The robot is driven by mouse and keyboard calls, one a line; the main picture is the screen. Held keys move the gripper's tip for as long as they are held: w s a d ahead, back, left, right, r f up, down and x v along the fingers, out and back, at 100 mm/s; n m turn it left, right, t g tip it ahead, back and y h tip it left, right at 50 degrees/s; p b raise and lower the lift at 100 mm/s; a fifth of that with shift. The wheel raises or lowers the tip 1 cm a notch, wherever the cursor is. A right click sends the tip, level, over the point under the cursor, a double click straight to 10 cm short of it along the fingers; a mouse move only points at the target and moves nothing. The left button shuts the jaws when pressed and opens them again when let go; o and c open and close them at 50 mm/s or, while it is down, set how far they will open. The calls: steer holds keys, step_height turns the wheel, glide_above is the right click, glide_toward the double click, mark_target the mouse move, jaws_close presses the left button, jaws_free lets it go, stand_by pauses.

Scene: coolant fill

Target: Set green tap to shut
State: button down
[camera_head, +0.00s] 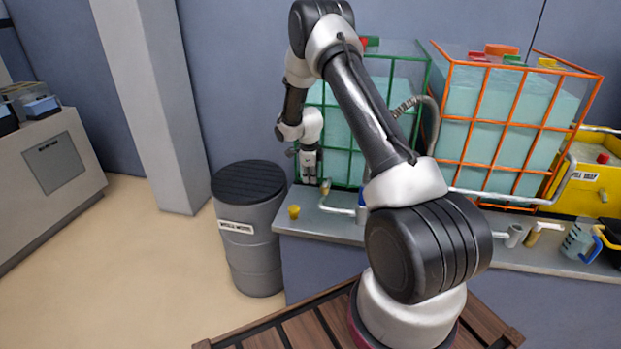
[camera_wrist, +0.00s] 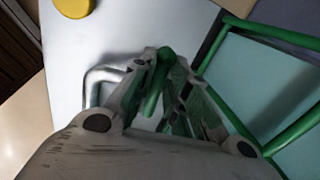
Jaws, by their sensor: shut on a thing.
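The green-caged tank (camera_head: 345,135) with pale teal liquid stands on the grey ledge, partly hidden behind my arm. My gripper (camera_head: 310,180) points down at the tank's front left corner. In the wrist view my gripper (camera_wrist: 163,62) is closed around a green piece, the green tap handle (camera_wrist: 155,95), which lies between the two fingers. A bent silver pipe (camera_wrist: 97,80) shows just left of the fingers. The tap's body and the exact angle of its handle are mostly hidden by the fingers.
A yellow cap (camera_head: 294,211) sits on the ledge (camera_head: 320,222). A grey drum (camera_head: 250,235) stands left of it. An orange-caged tank (camera_head: 510,125), a yellow bin (camera_head: 590,175) and a jug (camera_head: 578,240) are to the right. The floor at left is clear.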

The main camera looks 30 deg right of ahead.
steer(key=shift+w+d+m, duration=0.1)
steer(key=shift+w+m, duration=0.15)
steer(key=shift+m, duration=0.25)
steer(key=c, duration=1.4)
jaws_free()
steer(key=r, duration=0.4)
steer(key=s+a+r, duration=0.1)
steer(key=r, duration=0.6)
steer(key=shift+s+a+r, duration=0.25)
steer(key=shift+s+r, duration=0.15)
